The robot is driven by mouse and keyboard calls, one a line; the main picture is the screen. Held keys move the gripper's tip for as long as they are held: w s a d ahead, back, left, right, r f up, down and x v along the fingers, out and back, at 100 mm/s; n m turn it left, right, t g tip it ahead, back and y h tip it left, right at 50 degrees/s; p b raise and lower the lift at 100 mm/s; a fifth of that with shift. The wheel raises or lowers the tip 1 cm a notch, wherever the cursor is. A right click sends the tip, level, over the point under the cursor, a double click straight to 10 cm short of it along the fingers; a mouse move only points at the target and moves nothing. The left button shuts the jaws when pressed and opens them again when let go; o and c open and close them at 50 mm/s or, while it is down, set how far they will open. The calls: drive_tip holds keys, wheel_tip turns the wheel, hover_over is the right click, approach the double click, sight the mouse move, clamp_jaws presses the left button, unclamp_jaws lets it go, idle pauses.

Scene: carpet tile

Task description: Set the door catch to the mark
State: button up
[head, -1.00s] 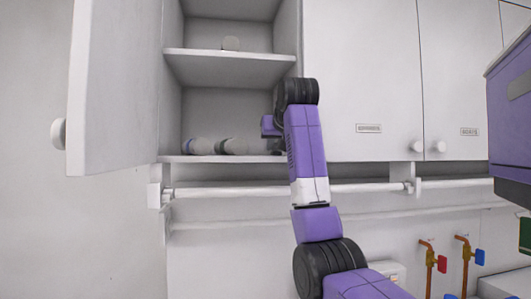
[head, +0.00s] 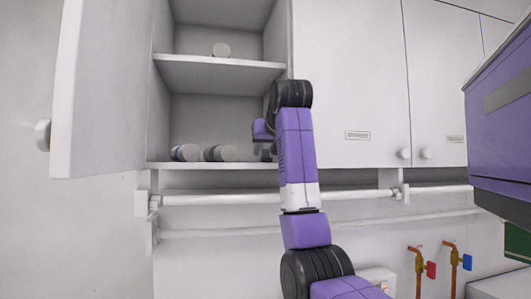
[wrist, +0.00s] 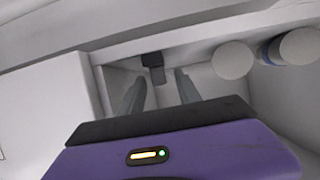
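The open cabinet door (head: 105,90) stands swung out at the left, with a round knob on it. A small dark block with a narrower tab (wrist: 153,64), which may be the door catch, shows in the wrist view. My gripper (wrist: 159,86) is open. Its two grey fingers stand apart, one on each side of the dark tab, with a gap to both. I cannot tell how deep the tab lies between them. In the head view my arm reaches to the right side of the open cabinet (head: 217,61) and hides part of it. I see no mark clearly.
Closed doors are to the right. A rail (head: 230,198) runs below. Red and blue taps (head: 431,270) are lower right.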

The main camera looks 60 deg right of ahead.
drive_tip(key=b+v, duration=0.2)
drive_tip(key=v, duration=0.4)
drive_tip(key=shift+s+a+r, duration=0.2)
drive_tip(key=shift+s, duration=0.05)
idle(0.3)
